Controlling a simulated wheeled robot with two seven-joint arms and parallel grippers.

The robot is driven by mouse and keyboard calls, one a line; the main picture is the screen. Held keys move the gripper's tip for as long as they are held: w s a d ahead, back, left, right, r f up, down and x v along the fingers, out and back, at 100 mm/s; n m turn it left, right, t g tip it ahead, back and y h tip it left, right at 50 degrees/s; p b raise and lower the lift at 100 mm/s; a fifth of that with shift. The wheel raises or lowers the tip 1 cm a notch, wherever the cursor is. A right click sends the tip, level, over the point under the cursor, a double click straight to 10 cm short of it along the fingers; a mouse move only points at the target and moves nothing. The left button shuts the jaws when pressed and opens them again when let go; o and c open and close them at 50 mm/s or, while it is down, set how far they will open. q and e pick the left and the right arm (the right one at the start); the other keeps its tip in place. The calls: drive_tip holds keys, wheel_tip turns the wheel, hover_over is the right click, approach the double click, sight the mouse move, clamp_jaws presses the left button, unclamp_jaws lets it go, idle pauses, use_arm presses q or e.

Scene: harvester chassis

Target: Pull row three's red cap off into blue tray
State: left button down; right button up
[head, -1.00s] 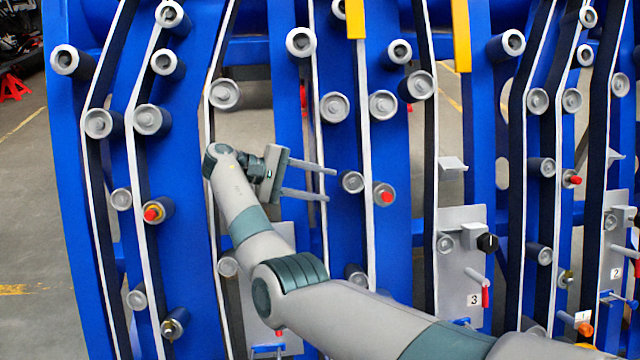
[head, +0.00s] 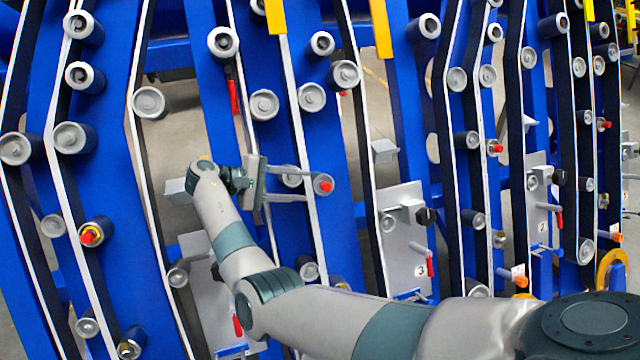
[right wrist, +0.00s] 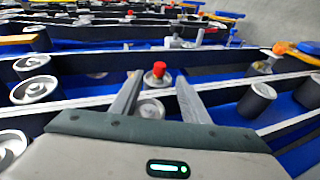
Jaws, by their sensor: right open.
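A red cap (head: 323,185) sits on the end of a grey roller stud on the blue frame, left of the plate labelled 3 (head: 420,270). My right gripper (head: 306,183) is open and empty, its fingertips just short of the cap in the head view. In the right wrist view the same red cap (right wrist: 159,69) stands upright between the two fingers, near their tips. I cannot tell whether either finger touches it. No blue tray can be made out clearly. My left gripper is not in view.
Another red cap (head: 90,234) is at the lower left, and one more (head: 495,147) is to the right. Grey rollers and white-edged belts crowd the blue frame around the gripper. Yellow bars (head: 380,28) hang above. A plate labelled 2 (head: 541,215) stands right.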

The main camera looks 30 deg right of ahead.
sight(322, 187)
drive_tip(key=shift+p+x, duration=0.65)
drive_tip(key=shift+x, duration=2.9)
clamp_jaws()
